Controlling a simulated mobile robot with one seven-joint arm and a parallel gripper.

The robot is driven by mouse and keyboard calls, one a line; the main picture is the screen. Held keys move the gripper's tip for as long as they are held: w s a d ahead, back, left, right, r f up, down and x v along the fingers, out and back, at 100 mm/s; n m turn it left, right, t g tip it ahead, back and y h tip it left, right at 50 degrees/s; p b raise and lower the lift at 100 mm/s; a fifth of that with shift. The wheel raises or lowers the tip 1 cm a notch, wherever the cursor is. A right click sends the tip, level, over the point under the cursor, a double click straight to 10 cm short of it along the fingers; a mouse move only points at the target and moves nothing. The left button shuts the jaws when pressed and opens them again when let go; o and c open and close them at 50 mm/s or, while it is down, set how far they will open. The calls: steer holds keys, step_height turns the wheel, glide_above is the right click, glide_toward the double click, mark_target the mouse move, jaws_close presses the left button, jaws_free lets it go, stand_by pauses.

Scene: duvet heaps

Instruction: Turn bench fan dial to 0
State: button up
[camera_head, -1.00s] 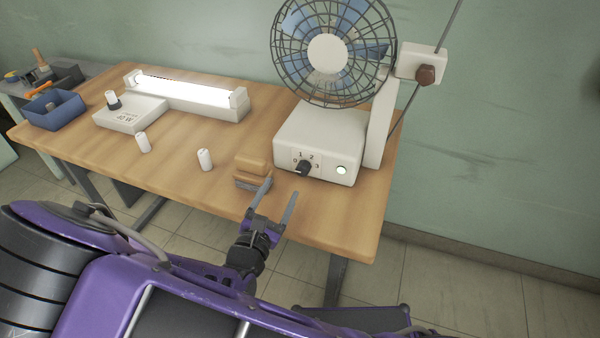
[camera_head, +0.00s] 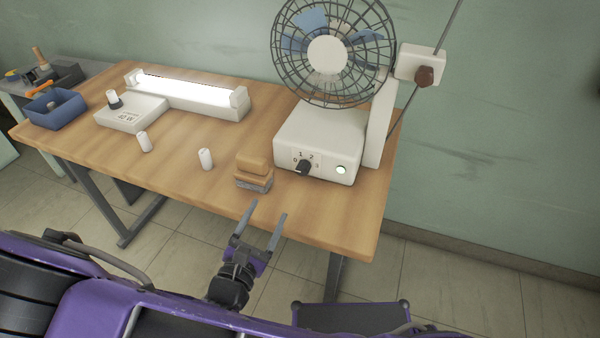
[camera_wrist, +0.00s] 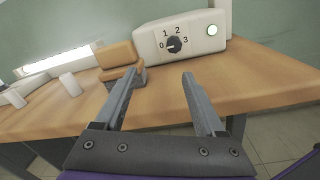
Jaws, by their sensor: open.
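The bench fan (camera_head: 330,55) stands at the back right of the wooden bench, on a white base box (camera_head: 325,130). The black dial (camera_head: 303,167) is on the front of that box, among the numbers 0 to 3. In the wrist view the dial (camera_wrist: 174,45) has a pale mark on its left side, seemingly toward the 0. A round pale light (camera_head: 341,170) sits right of the dial.
A tan-and-grey block (camera_head: 254,172) stands left of the dial, close to the front edge. White cylinders (camera_head: 205,159) stand farther left. A lit tube lamp (camera_head: 190,90) and a blue bin (camera_head: 55,110) are at the back left.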

steer(key=v, duration=0.6)
steer(key=shift+p, duration=0.3)
steer(key=shift+s+a, duration=0.1)
steer(key=shift+a, duration=0.05)
stand_by(0.5)
steer(key=v, duration=1.7)
steer(key=shift+s, duration=0.15)
